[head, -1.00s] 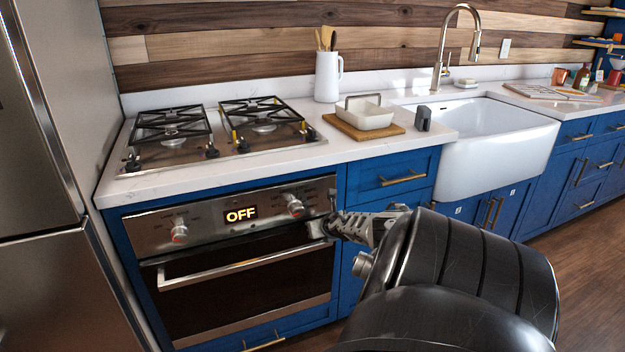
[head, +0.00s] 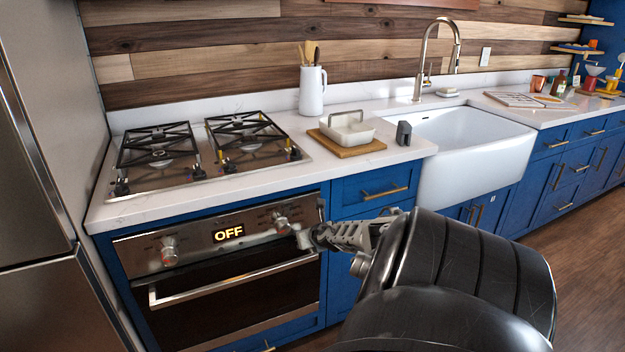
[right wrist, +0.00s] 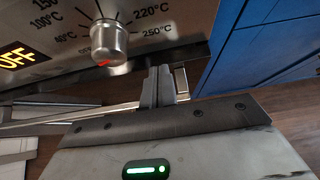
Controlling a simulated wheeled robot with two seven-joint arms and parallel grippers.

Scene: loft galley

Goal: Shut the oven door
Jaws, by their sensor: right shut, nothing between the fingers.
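The oven (head: 190,244) is set in the blue cabinets under the cooktop, and its display reads OFF. Its door (head: 215,308) has dark glass and a long steel handle (head: 235,280). The door stands upright or close to it below the control panel; I cannot tell whether it is flush. My right gripper (head: 303,238) is at the panel's lower right, near the right knob (head: 281,224) and above the handle's right end. In the right wrist view its closed fingers (right wrist: 158,86) are below and right of the knob (right wrist: 108,43), with nothing held. My left gripper is not in view.
A steel fridge (head: 35,200) stands close on the left. Blue drawers (head: 372,190) adjoin the oven on the right, then a white sink (head: 475,155). The wooden floor (head: 585,270) is clear at the right.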

